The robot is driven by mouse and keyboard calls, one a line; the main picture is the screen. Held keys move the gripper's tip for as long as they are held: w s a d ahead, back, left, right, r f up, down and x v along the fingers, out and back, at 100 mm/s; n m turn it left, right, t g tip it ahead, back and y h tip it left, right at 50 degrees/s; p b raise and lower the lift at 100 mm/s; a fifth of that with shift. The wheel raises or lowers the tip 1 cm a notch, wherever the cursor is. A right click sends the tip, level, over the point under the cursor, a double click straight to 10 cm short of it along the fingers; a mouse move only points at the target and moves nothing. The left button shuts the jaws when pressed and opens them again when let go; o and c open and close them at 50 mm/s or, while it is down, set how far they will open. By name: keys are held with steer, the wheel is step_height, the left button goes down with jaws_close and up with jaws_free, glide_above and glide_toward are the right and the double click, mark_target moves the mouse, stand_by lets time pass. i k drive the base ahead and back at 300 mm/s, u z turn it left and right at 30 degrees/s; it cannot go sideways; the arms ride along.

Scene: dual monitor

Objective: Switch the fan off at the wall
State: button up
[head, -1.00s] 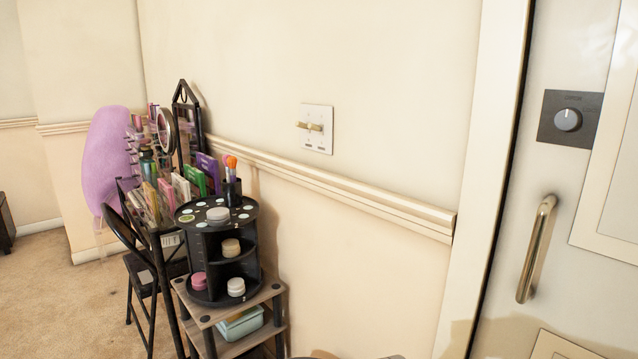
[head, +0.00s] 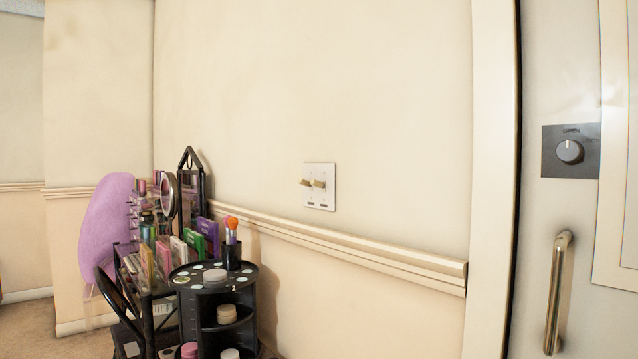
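A white wall plate (head: 319,186) with two beige toggle switches (head: 314,184) is on the cream wall, just above the chair rail and right of the vanity clutter. Small dark labels sit under the toggles, too small to read. Both toggles stick out from the plate; which one is for the fan I cannot tell. No fan is in view. My gripper is not in view.
A black organizer (head: 214,305) with jars and brushes stands below left of the plate, beside a cluttered vanity (head: 150,275) and a purple cushion-like shape (head: 106,225). A chair rail (head: 350,250) runs under the plate. A door with a metal handle (head: 559,290) is at right.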

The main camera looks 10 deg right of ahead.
mark_target(316, 183)
steer(key=u, duration=2.05)
steer(key=i, duration=0.35)
steer(key=z, duration=0.15)
